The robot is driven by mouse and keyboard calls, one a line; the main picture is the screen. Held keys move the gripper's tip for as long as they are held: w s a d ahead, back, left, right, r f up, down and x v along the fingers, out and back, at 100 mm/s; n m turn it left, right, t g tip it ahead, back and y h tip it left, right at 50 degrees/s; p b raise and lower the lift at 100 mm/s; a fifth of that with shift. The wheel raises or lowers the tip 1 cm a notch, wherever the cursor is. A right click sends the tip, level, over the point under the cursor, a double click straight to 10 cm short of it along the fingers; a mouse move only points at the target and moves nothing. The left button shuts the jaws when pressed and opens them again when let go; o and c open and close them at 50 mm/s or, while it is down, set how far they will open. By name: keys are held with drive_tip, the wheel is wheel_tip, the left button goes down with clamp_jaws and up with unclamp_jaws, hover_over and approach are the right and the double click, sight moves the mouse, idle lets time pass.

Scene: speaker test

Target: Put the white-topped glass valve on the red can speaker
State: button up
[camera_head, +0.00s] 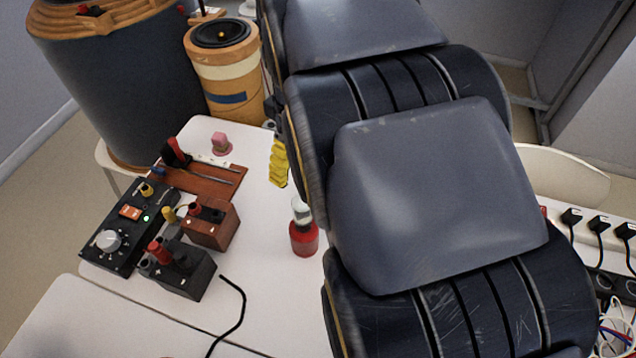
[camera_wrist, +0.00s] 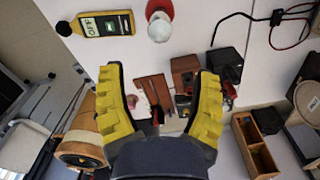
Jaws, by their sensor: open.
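The red can speaker (camera_head: 304,241) stands on the white table just left of my arm in the head view. The white-topped glass valve (camera_head: 301,211) shows directly above it there; I cannot tell whether it rests on the can or stands behind it. In the wrist view, the valve's round white top (camera_wrist: 158,29) overlaps the red can (camera_wrist: 160,8) at the top edge. My gripper (camera_wrist: 158,88) is open and empty, its yellow fingers wide apart. One yellow finger (camera_head: 278,162) shows in the head view, beyond the can; my arm hides the rest.
A black control box (camera_head: 125,232), a brown block (camera_head: 211,225) and a black block (camera_head: 186,272) stand left of the can. A pink object (camera_head: 221,143) lies farther back. A yellow meter (camera_wrist: 103,23) lies beside the can. Large drums (camera_head: 225,75) stand behind the table.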

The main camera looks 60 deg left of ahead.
drive_tip(key=shift+w+r, duration=0.1)
drive_tip(key=w+d+r+m, duration=0.2)
drive_tip(key=w+d+m, duration=0.2)
drive_tip(key=d, duration=0.5)
drive_tip(key=w+d+r+m, duration=0.1)
drive_tip(key=w+d+m, duration=0.3)
drive_tip(key=d, duration=0.5)
drive_tip(key=w+d+r+m, duration=0.2)
drive_tip(key=w+d+m, duration=0.25)
drive_tip(key=d, duration=0.45)
drive_tip(key=s+d+f+m, duration=0.1)
drive_tip(key=s+d+m, duration=0.4)
drive_tip(key=d, duration=0.4)
drive_tip(key=s+d+f+m+g, duration=0.1)
drive_tip(key=s+d+m, duration=0.4)
drive_tip(key=d, duration=0.3)
drive_tip(key=shift+s+d+m+g, duration=0.3)
drive_tip(key=shift+s+d+m, duration=0.05)
drive_tip(key=shift+s, duration=0.4)
drive_tip(key=shift+f, duration=0.1)
